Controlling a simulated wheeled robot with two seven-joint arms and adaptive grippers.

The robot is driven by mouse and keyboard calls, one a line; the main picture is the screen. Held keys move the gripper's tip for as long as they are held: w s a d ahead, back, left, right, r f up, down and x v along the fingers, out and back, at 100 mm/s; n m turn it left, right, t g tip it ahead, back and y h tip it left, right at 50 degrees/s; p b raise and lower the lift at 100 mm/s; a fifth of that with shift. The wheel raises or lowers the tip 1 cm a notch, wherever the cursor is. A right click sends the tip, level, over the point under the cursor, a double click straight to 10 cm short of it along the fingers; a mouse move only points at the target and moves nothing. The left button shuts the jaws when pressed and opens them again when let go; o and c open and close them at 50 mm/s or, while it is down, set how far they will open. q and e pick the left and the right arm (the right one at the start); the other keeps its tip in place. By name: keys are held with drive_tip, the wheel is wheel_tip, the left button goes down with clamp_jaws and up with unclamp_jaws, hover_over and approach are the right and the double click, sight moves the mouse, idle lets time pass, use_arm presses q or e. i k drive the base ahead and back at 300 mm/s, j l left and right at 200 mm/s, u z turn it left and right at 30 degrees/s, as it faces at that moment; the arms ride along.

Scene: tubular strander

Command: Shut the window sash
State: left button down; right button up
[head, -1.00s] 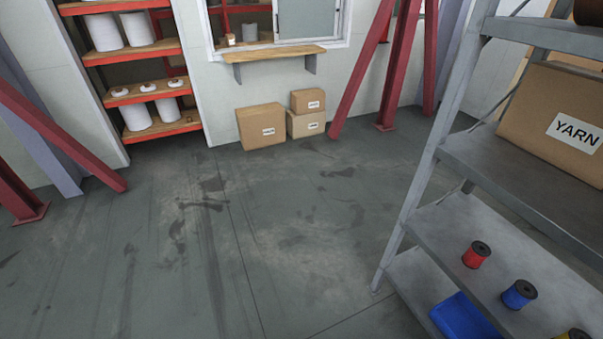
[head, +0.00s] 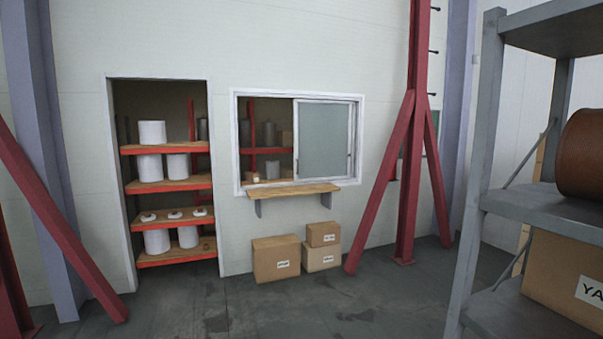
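The window (head: 297,94) is set in the white wall ahead, a white frame with a wooden ledge (head: 292,190) below it. Its sash (head: 324,138), a white-framed greyish pane, covers the right half of the opening. The left half (head: 262,125) is open, and shelves with rolls show through it. A small light-coloured object (head: 253,177) stands at the lower left of the opening. Neither of my grippers is in view.
Cardboard boxes (head: 276,258) stand on the floor under the ledge. A red braced column (head: 414,150) is right of the window. A grey shelf rack (head: 484,190) stands near on the right. An alcove with orange shelves (head: 170,184) is at left. Floor between is clear.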

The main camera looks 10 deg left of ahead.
sight(296, 179)
drive_tip(key=i+u, duration=0.25)
drive_tip(key=i, duration=0.65)
drive_tip(key=i+l+u, duration=0.25)
drive_tip(key=i, duration=0.65)
drive_tip(key=i+z, duration=0.15)
drive_tip(key=i, duration=0.25)
drive_tip(key=i+j+z, duration=0.15)
drive_tip(key=i, duration=0.3)
drive_tip(key=i+z, duration=0.25)
drive_tip(key=i, duration=0.2)
drive_tip(key=i+z, duration=0.25)
drive_tip(key=i, duration=0.15)
drive_tip(key=i+j+z, duration=0.1)
drive_tip(key=i+z, duration=0.2)
drive_tip(key=i, duration=0.75)
drive_tip(key=i+l, duration=0.1)
drive_tip(key=i, duration=1)
drive_tip(key=i+l+u, duration=0.15)
drive_tip(key=i+u, duration=0.15)
drive_tip(key=i, duration=0.2)
drive_tip(key=i+l+u, duration=0.35)
drive_tip(key=i+j, duration=0.05)
drive_tip(key=i, duration=0.05)
